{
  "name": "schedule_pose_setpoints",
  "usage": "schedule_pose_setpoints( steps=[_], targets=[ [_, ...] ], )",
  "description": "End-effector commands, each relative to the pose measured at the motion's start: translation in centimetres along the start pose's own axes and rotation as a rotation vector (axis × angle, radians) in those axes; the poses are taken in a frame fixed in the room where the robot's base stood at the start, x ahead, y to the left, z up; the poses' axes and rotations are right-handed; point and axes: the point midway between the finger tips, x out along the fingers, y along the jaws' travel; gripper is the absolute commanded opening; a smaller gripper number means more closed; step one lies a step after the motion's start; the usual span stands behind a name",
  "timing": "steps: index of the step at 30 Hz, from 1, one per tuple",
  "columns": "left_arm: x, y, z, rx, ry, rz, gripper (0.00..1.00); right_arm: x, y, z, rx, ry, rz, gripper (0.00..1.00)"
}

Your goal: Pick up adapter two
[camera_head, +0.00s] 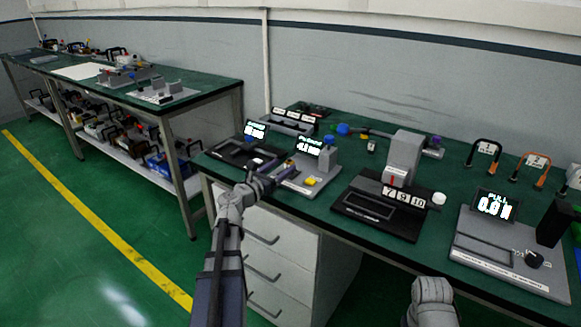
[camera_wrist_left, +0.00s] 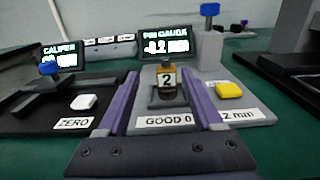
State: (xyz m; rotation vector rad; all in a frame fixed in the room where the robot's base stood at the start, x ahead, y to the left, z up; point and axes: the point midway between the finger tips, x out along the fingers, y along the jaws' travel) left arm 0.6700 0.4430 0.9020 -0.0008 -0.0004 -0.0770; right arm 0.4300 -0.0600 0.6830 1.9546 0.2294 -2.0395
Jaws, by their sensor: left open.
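Adapter two, a small piece with a yellow-edged tag marked 2 (camera_wrist_left: 167,79), stands upright on the grey pin gauge (camera_wrist_left: 240,108) in front of its display. My left gripper (camera_wrist_left: 163,92) is open, with one purple-lined finger on each side of the adapter in the wrist view. I cannot tell whether either finger touches it. In the head view my left gripper (camera_head: 270,182) is over the front of the pin gauge (camera_head: 325,178), and I cannot make out the adapter there. My right gripper is not in view; only part of my right arm shows at the bottom.
The black caliper station (camera_head: 240,152) is left of the pin gauge. A yellow button (camera_wrist_left: 229,90) and a blue-topped grey post (camera_wrist_left: 209,45) are right of the adapter. A black station with a grey block (camera_head: 404,155) and a pull tester (camera_head: 500,250) stand farther right.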

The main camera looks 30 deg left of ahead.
Motion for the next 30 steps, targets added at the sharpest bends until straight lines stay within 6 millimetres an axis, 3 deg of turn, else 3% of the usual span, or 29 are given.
schedule_pose_setpoints(
  steps=[3, 11, 21, 27, 30],
  targets=[
    [1.4, 0.0, 0.0, 0.001, 0.0, -0.003, 0.68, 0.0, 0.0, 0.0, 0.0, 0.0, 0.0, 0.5],
    [2.3, -0.3, 0.2, 0.001, 0.0, -0.002, 0.68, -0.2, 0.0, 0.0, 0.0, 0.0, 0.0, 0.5],
    [6.6, -0.8, 0.4, 0.001, 0.0, -0.001, 0.68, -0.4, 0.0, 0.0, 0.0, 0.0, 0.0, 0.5],
    [6.6, -0.8, 0.4, 0.001, 0.0, -0.001, 0.68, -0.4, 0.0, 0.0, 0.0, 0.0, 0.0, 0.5],
    [6.6, -0.8, 0.4, 0.001, 0.0, -0.001, 0.58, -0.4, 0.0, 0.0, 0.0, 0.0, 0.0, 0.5]
  ],
)
